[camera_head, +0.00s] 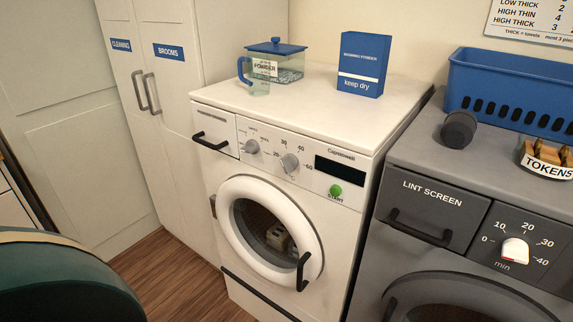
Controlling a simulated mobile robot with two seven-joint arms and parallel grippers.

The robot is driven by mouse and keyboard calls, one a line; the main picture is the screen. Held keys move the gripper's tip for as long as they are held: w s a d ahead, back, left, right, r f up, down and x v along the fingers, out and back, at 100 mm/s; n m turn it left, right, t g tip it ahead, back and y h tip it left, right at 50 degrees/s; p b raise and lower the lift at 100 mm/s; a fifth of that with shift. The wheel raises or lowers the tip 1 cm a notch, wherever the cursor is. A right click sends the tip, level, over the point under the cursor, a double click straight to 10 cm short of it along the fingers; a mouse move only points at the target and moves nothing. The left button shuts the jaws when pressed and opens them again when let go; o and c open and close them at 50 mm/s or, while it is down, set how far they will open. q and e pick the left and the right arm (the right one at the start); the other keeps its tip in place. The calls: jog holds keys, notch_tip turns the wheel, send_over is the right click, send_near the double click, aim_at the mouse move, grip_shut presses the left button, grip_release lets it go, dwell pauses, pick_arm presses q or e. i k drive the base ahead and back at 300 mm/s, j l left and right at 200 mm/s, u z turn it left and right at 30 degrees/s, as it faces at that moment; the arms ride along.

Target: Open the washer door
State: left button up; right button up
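The white washer (300,200) stands in the middle of the head view. Its round door (232,236) has a thick white ring and dark glass, and it looks closed. A black vertical handle (302,271) is on the door's right side. A small dark hinge (213,206) shows at its left edge. Something pale lies behind the glass. The front panel has two grey knobs, a black display and a green start button (336,191). Neither of my grippers is in view.
A grey dryer (420,205) stands close on the right, with a blue basket (510,92) on top. A powder box (362,65) and a lidded container (275,61) stand on the washer. White cupboards are at left. A dark green rounded thing (65,285) fills the lower left.

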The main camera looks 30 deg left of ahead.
aim_at(241, 188)
jog(key=u, duration=1.25)
jog(key=i+j+u, duration=0.15)
jog(key=j, duration=0.15)
jog(key=i+j+u, duration=0.1)
jog(key=j, duration=0.2)
